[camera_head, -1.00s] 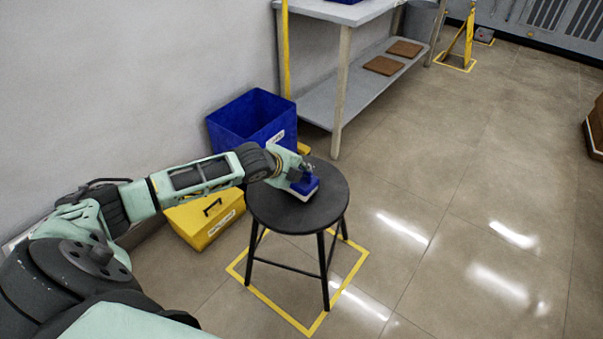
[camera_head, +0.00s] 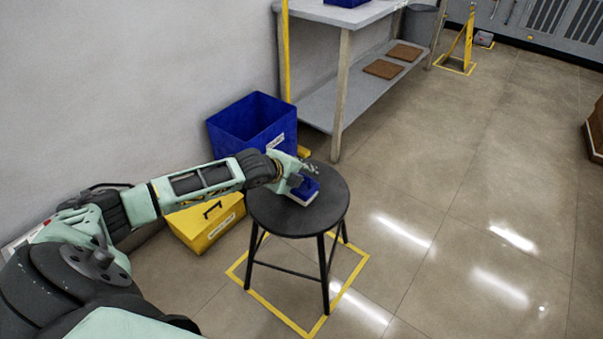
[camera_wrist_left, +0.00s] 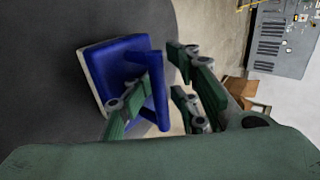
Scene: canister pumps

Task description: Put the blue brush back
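The blue brush (camera_head: 308,188) lies on the round black stool (camera_head: 325,212), its pale underside toward the seat. In the left wrist view the brush (camera_wrist_left: 108,62) shows a flat blue block with a pale edge and a raised blue handle. My left gripper (camera_head: 312,170) is at the brush, above the stool. In the left wrist view my left gripper (camera_wrist_left: 160,88) is open, with the handle between its fingers. One finger overlaps the handle; whether it touches cannot be told. A gap shows on the other side. My right gripper is not in view.
A blue bin (camera_head: 240,122) and a yellow box (camera_head: 205,222) stand by the wall behind my left arm. A grey shelf table (camera_head: 330,108) stands behind the stool. Yellow tape (camera_head: 290,322) marks the floor around the stool. The floor to the right is clear.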

